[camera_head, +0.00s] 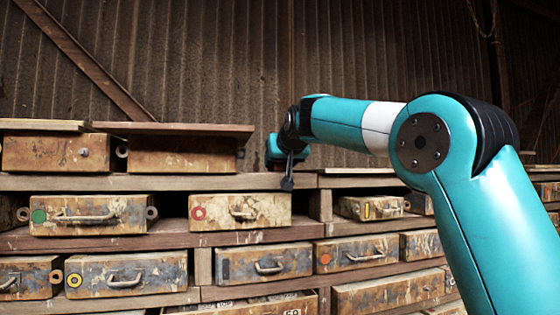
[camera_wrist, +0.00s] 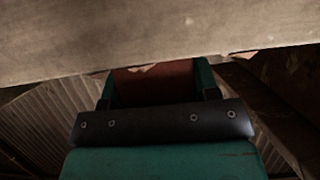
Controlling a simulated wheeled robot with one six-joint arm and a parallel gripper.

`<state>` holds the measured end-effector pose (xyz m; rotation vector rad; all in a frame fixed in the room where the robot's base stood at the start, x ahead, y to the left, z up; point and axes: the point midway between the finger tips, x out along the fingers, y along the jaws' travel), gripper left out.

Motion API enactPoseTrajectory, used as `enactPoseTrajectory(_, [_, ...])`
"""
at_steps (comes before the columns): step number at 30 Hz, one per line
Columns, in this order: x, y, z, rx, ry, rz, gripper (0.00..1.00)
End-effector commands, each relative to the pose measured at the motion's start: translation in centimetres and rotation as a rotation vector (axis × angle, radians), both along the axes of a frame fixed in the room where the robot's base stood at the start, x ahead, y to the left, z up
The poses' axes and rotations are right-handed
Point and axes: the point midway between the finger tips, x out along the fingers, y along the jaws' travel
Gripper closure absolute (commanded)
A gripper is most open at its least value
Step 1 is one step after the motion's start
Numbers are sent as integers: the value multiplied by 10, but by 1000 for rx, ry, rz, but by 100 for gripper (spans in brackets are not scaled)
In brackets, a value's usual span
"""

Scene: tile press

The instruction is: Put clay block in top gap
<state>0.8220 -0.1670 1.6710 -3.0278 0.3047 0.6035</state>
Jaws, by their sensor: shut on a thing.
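My gripper (camera_head: 278,152) is at the top shelf in the head view, just right of the rusty boxes of the top row. In the wrist view my gripper (camera_wrist: 157,78) is shut on a reddish-brown block, the clay block (camera_wrist: 152,88), which sits between the two green fingers. The block's far end is hidden behind a pale wooden board (camera_wrist: 150,35) across the top of the picture. In the head view the block cannot be made out. Which opening is the top gap is not clear; a dark space lies between the right top box and my gripper.
Two rusty boxes (camera_head: 55,153) (camera_head: 180,155) stand on the top shelf (camera_head: 130,183) with loose boards (camera_head: 175,129) on them. A corrugated wall stands behind.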

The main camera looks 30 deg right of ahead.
Motion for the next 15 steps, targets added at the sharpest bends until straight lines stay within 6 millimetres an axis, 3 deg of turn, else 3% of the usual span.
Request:
enactPoseTrajectory(7, [0, 0, -5, 0, -2, 0, 80])
enactPoseTrajectory(8, [0, 0, -5, 0, -2, 0, 43])
enactPoseTrajectory(9, [0, 0, -4, 0, -2, 0, 33])
enactPoseTrajectory(12, [0, 0, -4, 0, -2, 0, 15])
enactPoseTrajectory(15, [0, 0, -4, 0, -1, 0, 15])
